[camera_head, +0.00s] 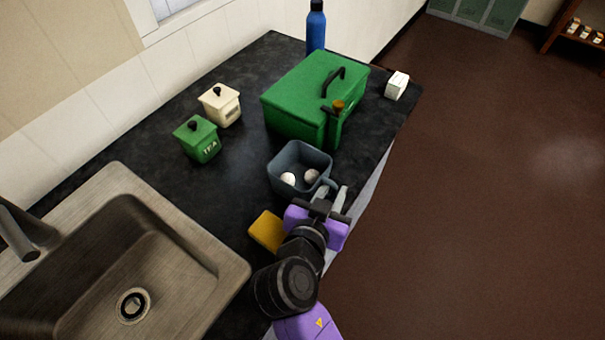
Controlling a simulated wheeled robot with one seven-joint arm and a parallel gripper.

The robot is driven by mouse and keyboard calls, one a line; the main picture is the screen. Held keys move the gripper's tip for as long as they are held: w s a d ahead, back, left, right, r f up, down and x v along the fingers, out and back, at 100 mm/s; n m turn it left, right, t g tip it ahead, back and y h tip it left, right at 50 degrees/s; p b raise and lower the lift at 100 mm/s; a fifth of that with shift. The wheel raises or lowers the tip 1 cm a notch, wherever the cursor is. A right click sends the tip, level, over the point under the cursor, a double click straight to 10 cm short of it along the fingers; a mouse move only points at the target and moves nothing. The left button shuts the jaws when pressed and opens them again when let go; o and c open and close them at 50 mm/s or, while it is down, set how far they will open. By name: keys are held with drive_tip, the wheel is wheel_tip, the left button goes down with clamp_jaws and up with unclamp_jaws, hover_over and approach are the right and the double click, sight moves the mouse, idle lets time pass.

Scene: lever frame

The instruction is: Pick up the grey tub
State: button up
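The grey tub (298,155) stands upright on the dark counter in the head view. Two small whitish round things (311,176) lie inside it. My gripper (332,190) is at the tub's near right corner, by the counter's edge. Its two fingers are apart and point toward the tub. One finger looks close to the tub's near wall; I cannot tell whether it touches. Nothing shows between the fingers. My wrist and arm come up from the bottom of the view.
A yellow sponge-like block (267,231) lies just left of my gripper. A green box (312,95) with a handle stands behind the tub. Green (198,140) and cream (221,105) canisters stand to the left. A sink (135,260) is at lower left. A blue bottle (316,28) stands behind.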

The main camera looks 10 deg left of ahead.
drive_tip(key=shift+w+f, duration=0.1)
drive_tip(key=shift+w, duration=0.15)
clamp_jaws()
idle(1.3)
